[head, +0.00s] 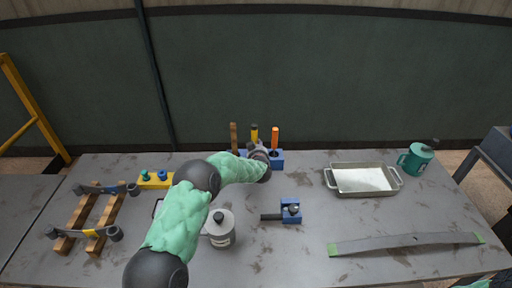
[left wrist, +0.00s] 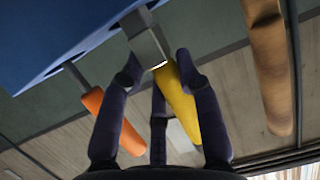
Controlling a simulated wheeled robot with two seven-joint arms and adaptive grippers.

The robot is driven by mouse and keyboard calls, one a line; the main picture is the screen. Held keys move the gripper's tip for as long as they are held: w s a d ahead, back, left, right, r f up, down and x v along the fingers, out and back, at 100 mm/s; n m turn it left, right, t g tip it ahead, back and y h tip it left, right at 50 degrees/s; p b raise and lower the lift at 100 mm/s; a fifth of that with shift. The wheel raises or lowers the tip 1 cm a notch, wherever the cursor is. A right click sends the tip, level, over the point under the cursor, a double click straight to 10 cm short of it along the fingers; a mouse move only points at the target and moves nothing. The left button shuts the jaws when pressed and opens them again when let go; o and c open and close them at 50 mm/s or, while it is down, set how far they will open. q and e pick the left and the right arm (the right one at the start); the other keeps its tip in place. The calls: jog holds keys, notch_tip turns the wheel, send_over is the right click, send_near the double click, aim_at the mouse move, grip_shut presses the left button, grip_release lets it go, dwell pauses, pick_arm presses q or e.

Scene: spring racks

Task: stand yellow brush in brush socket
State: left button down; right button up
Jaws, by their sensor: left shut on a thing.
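The yellow brush (head: 254,132) stands roughly upright at the back middle of the table, its yellow handle (left wrist: 180,105) up and its grey ferrule (left wrist: 147,38) at the blue brush socket block (head: 277,160). My left gripper (head: 262,155) is at the block with its fingers (left wrist: 158,85) shut around the brush. In the left wrist view the ferrule overlaps the edge of the blue block (left wrist: 60,35); I cannot tell whether its end is inside a socket. My right gripper is not in view.
An orange-handled brush (head: 275,138) stands at the block to the right, and a wooden handle (head: 234,135) to the left. A white-topped canister (head: 219,228), a small blue fixture (head: 291,211), a metal tray (head: 363,165) and a leaf spring (head: 405,243) are on the table.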

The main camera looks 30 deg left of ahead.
pick_arm(q)
jog(key=shift+f, duration=0.15)
jog(key=shift+f+b, duration=0.85)
jog(key=shift+f, duration=0.35)
